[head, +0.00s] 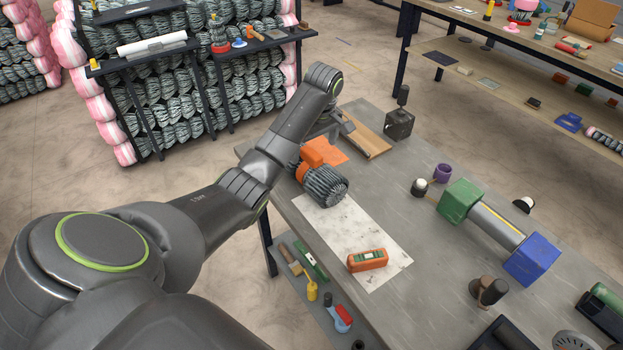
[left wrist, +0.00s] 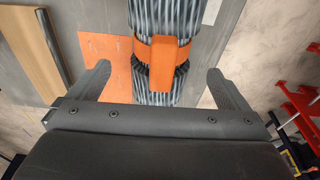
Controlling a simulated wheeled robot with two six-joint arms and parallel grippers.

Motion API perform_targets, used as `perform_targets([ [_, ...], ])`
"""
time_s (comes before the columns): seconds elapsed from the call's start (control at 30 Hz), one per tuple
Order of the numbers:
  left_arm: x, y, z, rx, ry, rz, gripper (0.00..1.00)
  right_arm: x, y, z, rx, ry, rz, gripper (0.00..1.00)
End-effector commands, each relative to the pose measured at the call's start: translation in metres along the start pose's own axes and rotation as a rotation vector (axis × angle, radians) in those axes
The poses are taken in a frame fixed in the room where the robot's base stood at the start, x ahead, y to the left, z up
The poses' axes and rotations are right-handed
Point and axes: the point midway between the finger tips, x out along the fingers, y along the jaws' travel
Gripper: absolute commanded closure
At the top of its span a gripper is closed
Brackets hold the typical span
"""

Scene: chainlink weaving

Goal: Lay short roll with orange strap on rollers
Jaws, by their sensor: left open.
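The short roll (head: 327,187) is a bundle of grey ribbed wire with an orange strap (head: 313,155) around it. Contact cannot be told. A pale bar between a green block (head: 459,201) and a blue block (head: 532,259) may be the rollers (head: 494,226).
A white stained sheet (head: 340,225) bears an orange case (head: 367,260). A brown board (head: 366,138), a dark block (head: 399,124), a purple cup (head: 443,173) and a dark knob (head: 488,290) stand on the table (head: 420,290). Table between sheet and bar is mostly clear.

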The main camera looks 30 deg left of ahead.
Motion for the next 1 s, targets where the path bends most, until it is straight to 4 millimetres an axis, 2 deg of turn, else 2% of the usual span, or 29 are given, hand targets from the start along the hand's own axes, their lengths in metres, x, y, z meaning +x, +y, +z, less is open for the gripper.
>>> perform_targets([
  [0.07,0.011,-0.001,0.0,0.0,-0.001,-0.003,0.02,0.005,0.001,0.0,-0.001,0.0,0.002,0.0],
  [0.17,0.016,-0.001,-0.001,0.0,-0.001,-0.004,0.02,0.001,0.003,0.0,-0.002,0.0,0.004,0.0],
  [0.33,0.04,-0.004,-0.004,-0.001,-0.002,-0.006,0.02,-0.011,0.006,-0.001,-0.003,0.0,0.007,0.0],
  [0.5,0.06,-0.003,-0.003,0.0,-0.001,-0.002,0.02,-0.011,0.008,-0.002,-0.004,0.0,0.009,0.0],
  [0.77,0.063,-0.003,-0.003,0.001,0.0,-0.002,0.02,-0.01,0.008,-0.001,-0.004,0.0,0.008,0.0],
  [1.0,0.062,-0.003,-0.003,0.0,0.0,-0.001,0.33,-0.01,0.008,-0.001,-0.004,0.0,0.008,0.0],
])
